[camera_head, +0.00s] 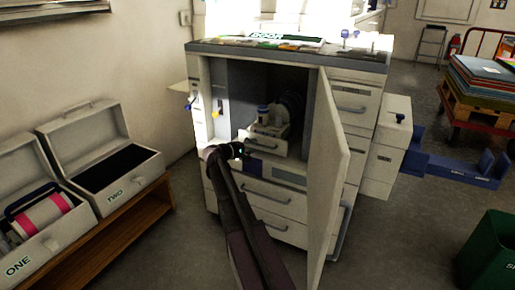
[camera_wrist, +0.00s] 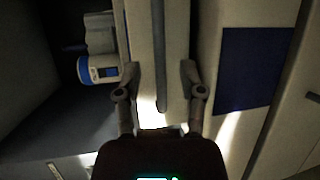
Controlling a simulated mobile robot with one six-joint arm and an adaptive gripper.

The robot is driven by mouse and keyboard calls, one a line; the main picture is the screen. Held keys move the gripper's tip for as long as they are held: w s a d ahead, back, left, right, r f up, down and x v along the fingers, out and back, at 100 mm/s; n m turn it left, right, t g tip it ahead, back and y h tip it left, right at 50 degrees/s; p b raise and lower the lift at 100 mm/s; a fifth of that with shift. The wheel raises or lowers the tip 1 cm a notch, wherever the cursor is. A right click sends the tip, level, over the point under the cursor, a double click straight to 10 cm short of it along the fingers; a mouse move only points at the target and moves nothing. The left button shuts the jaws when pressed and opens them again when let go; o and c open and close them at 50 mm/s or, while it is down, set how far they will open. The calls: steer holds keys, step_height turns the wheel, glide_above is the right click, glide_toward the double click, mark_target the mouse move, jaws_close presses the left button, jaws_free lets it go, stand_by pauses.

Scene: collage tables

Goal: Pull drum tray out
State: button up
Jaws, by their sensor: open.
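The drum tray (camera_head: 270,143) is a pale drawer-like unit inside the open cabinet of the large machine, with a blue-ended white part (camera_head: 263,112) on top. In the wrist view, its pale front (camera_wrist: 178,40) carries a long dark handle bar (camera_wrist: 158,55). My gripper (camera_head: 237,151) is at the cabinet opening, in front and to the left of the tray. In the wrist view, my gripper (camera_wrist: 161,72) is open, with one finger on each side of the bar. I cannot tell whether either finger touches it. A blue-and-white cylinder (camera_wrist: 98,69) shows beside the left finger.
The cabinet door (camera_head: 329,165) stands open to the right of my arm. Closed drawers (camera_head: 270,192) lie below the tray. Two open cases, ONE (camera_head: 50,242) and TWO (camera_head: 118,182), sit on a wooden bench at left. A green bin (camera_head: 485,250) stands at right.

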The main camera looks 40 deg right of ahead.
steer(key=shift+x, duration=1.5)
jaws_close()
